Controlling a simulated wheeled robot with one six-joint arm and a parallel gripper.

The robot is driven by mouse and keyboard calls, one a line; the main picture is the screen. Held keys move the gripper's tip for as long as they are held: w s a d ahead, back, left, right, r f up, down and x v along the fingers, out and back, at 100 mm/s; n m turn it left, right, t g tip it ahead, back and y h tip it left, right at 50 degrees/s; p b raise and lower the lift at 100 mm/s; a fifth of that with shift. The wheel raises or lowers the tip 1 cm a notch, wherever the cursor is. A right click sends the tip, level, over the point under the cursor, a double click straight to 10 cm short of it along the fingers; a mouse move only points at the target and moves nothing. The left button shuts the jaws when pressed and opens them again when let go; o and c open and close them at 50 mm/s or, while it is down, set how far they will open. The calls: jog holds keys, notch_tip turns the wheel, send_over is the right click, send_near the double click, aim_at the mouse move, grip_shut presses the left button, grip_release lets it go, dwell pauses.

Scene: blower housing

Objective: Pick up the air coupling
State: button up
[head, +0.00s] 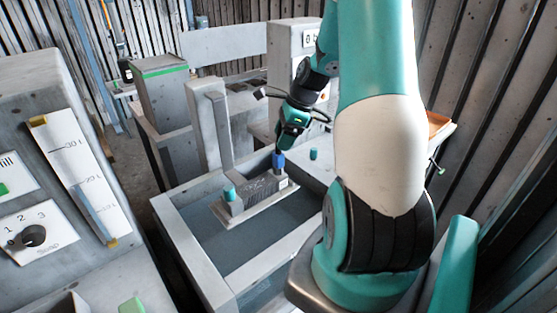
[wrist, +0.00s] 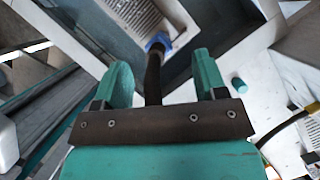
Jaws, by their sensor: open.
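The air coupling appears to be the blue fitting (head: 278,161) at the end of a black hose. It stands at the right end of a grey block (head: 258,189) in the basin, and I cannot tell how it is seated. The wrist view shows the blue fitting (wrist: 158,42) at top centre, with the black hose (wrist: 153,78) running from it towards me between my fingers. My gripper (wrist: 163,78) is open, with a teal finger on each side of the hose and clear gaps. In the head view my gripper (head: 287,138) is just above the fitting.
The light-walled basin (head: 187,244) surrounds the block. A teal knob (head: 229,193) stands on the block's left end. A small teal cylinder (head: 314,154) stands on the ledge to the right. A grey panel with a dial (head: 33,236) fills the left side.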

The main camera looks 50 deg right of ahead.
aim_at(275, 153)
jog(key=p+x, duration=0.1)
jog(key=x, duration=0.4)
jog(key=shift+a+f+p, duration=0.2)
jog(key=shift+f+p, duration=0.15)
jog(key=shift+p, duration=0.05)
jog(key=c, duration=1)
jog(key=shift+c, duration=0.2)
jog(key=shift+r, duration=0.15)
notch_tip(275, 153, up, 20)
jog(key=b, duration=0.1)
